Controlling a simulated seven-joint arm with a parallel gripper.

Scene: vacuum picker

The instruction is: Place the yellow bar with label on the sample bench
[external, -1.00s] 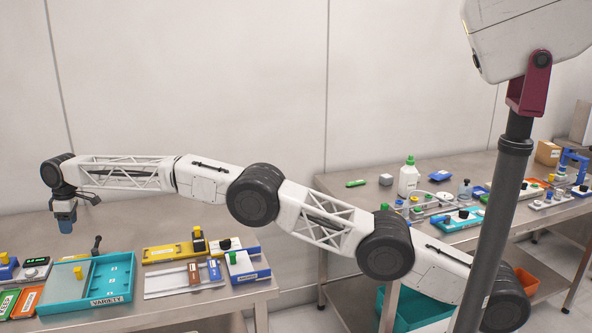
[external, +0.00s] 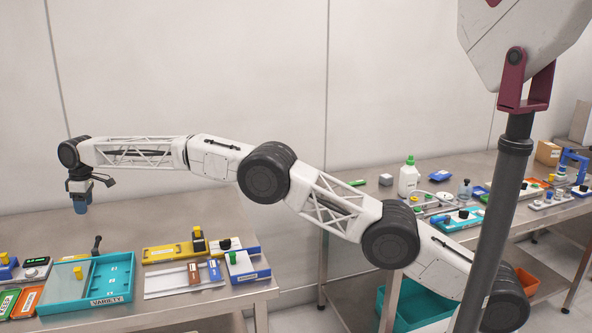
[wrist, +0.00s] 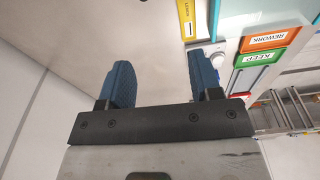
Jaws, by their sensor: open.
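My gripper (external: 80,207) hangs pointing down above the back left of this bench, well left of the bar. In the wrist view its two blue fingers (wrist: 158,75) are apart with nothing between them. I cannot tell which surface is the sample bench.
A teal tray marked VARIETY (external: 95,302) stands on the near bench, with a dark upright handle (external: 97,243) behind it. REWORK (wrist: 268,40) and KEEP (wrist: 255,58) plates lie beside it. A second bench (external: 450,165) at right holds a bottle and several devices. The near bench's back strip is clear.

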